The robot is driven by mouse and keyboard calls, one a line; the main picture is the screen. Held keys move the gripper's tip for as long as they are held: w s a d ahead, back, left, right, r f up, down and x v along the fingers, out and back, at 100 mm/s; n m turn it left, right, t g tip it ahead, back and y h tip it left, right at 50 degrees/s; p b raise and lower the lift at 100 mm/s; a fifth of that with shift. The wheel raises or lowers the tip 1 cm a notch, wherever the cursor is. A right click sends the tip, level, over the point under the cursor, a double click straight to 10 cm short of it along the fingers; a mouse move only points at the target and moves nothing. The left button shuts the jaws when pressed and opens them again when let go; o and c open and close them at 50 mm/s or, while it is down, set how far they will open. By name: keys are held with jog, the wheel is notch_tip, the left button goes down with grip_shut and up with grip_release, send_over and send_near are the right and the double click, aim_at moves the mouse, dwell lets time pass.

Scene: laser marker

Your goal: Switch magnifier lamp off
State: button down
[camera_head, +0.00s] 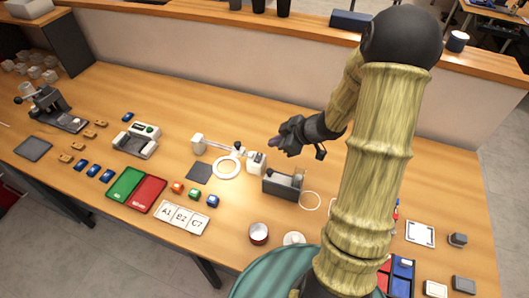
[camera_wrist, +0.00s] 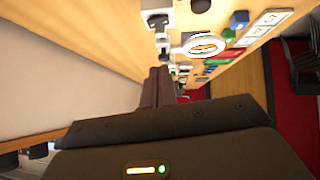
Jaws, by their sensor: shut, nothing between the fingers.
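The magnifier lamp (camera_head: 227,167) is a white ring on a jointed arm, with a pale block-like base (camera_head: 198,145) to its left on the wooden bench. The ring also shows in the wrist view (camera_wrist: 203,45), bright white; I cannot tell for sure whether it is lit. No switch can be made out clearly. My gripper (camera_head: 277,143) is dark, shut and empty. It appears above the bench, up and to the right of the ring in the head view, apart from it. Its dark fingers (camera_wrist: 158,85) lie together in the wrist view.
Green (camera_head: 126,184) and red (camera_head: 149,193) trays lie at the front left. A low wall (camera_head: 230,62) runs behind the bench.

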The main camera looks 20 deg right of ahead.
send_over(257, 154)
jog(key=s+d, duration=0.2)
jog(key=s, duration=0.1)
notch_tip(257, 154, down, 5)
jog(key=f, duration=0.1)
jog(key=w+f+b, duration=0.1)
jog(key=f, duration=0.1)
jog(key=shift+f, duration=0.3)
jog(key=shift+a+p, duration=0.1)
jog(key=shift+p, duration=0.2)
